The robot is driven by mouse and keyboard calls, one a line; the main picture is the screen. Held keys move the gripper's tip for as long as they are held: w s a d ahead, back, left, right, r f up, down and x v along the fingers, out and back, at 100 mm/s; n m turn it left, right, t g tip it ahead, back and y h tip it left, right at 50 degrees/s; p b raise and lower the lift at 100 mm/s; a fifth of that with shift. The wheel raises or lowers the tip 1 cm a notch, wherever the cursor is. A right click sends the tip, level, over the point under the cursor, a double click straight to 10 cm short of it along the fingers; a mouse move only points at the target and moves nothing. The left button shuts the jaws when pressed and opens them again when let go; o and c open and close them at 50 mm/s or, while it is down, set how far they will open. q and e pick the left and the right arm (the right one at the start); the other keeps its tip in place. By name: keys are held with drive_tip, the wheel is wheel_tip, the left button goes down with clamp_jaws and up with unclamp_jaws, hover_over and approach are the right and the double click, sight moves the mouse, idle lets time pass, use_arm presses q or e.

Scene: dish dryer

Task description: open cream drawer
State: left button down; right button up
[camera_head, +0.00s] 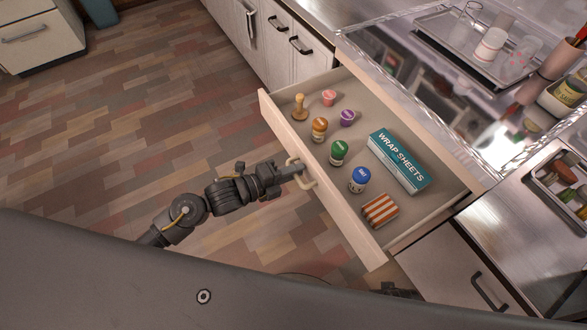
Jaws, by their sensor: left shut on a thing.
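The cream drawer (344,196) is pulled far out from the counter, and its inside shows. Its handle (302,172) is a pale bar on the front panel. My left gripper (297,171) is at the handle, shut on it. My right gripper does not show clearly.
Above the drawer is a glossy counter with a tray of glasses (463,45). White cabinets (265,40) with dark handles stand behind, and another front (465,270) is at lower right. The wood floor (130,110) left of the drawer is clear.

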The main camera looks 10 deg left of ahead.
use_arm(q)
drive_tip(key=c, duration=1.8)
unclamp_jaws()
drive_tip(key=v, duration=1.1)
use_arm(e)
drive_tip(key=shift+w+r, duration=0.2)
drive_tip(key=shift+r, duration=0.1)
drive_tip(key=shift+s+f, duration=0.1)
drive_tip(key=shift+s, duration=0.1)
